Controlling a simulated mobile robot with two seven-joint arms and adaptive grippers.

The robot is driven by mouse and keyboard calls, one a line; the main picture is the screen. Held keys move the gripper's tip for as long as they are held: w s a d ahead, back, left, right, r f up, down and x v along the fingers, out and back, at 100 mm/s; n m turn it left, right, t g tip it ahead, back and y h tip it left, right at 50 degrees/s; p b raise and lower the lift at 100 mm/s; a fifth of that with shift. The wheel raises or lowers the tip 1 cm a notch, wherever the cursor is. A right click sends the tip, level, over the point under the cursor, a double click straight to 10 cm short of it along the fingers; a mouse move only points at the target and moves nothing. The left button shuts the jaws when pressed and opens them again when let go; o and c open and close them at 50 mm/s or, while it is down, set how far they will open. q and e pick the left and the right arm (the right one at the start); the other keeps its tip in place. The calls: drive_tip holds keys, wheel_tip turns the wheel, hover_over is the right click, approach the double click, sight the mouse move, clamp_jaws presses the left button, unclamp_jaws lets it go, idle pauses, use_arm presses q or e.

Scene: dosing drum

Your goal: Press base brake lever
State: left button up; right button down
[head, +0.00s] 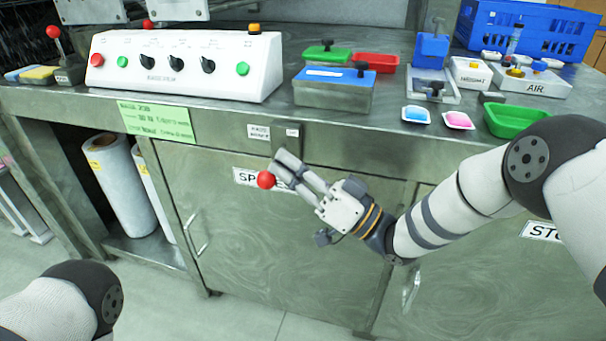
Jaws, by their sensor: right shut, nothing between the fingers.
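A lever with a red ball knob (266,180) is at the bench's front edge, below a small metal bracket (286,134) with a small white label beside it. The label's text is too small to read surely. My right gripper (285,165) is shut and empty, with its fingertips just up and right of the red knob. The fingers hide most of the lever's shaft. I cannot tell whether they touch it. My left gripper is out of view; only part of my left arm shows at the lower left.
A white control panel (185,62) with knobs and buttons stands on the bench (400,140). Another red-ball lever (53,34) is at the far left. Lidded bins, a green tray (515,120) and a blue crate (528,30) are at the right. Cabinet doors (270,255) lie below.

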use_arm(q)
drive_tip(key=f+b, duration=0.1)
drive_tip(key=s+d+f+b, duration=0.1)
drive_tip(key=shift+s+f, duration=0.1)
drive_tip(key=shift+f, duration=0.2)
use_arm(e)
wheel_tip(320, 180, down, 2)
drive_tip(key=n+g, duration=0.1)
drive_tip(key=n, duration=0.1)
drive_tip(key=n+g+y, duration=0.1)
drive_tip(key=n, duration=0.1)
drive_tip(key=shift+w+a+f, duration=0.1)
drive_tip(key=shift+w+f, duration=0.05)
drive_tip(key=shift+f, duration=0.05)
use_arm(q)
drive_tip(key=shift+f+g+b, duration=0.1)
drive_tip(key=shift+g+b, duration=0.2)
drive_tip(key=shift+b, duration=0.05)
use_arm(e)
drive_tip(key=shift+f, duration=0.15)
